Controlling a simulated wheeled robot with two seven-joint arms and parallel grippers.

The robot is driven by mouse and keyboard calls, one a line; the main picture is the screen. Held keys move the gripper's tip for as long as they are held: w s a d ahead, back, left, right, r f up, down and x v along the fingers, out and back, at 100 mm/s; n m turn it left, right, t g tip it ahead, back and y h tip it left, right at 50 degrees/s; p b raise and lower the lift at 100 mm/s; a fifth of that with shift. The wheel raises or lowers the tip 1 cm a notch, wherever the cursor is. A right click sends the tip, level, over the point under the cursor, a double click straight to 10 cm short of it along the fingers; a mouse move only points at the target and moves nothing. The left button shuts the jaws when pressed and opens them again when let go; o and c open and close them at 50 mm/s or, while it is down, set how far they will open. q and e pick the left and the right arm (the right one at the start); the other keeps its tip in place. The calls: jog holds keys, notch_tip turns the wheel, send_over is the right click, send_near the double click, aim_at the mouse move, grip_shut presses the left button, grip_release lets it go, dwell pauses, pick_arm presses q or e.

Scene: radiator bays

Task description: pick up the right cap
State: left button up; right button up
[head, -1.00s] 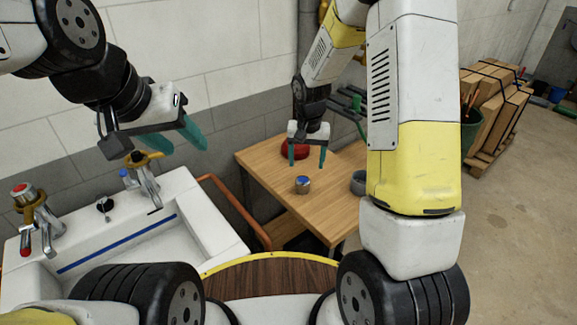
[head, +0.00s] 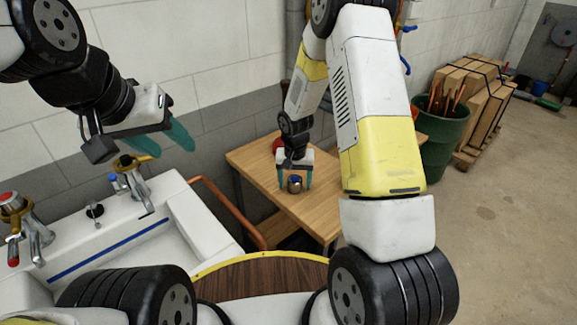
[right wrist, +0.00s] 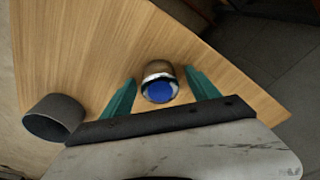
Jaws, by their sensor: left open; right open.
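A small metal cap with a blue disc on top (head: 295,184) stands on the wooden table (head: 262,160). In the right wrist view the blue-topped cap (right wrist: 159,84) lies between the two teal fingers of my right gripper (right wrist: 160,98), with a gap on each side. In the head view my right gripper (head: 295,184) is open, pointing down, its fingers on either side of the cap. My left gripper (head: 172,136) is open and empty above the sink's back edge.
A red object (head: 278,144) sits at the table's back. The white sink (head: 165,225) with taps is at left. A green bin (head: 440,140) stands beyond my right arm.

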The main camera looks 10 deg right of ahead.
jog(key=c, duration=1.5)
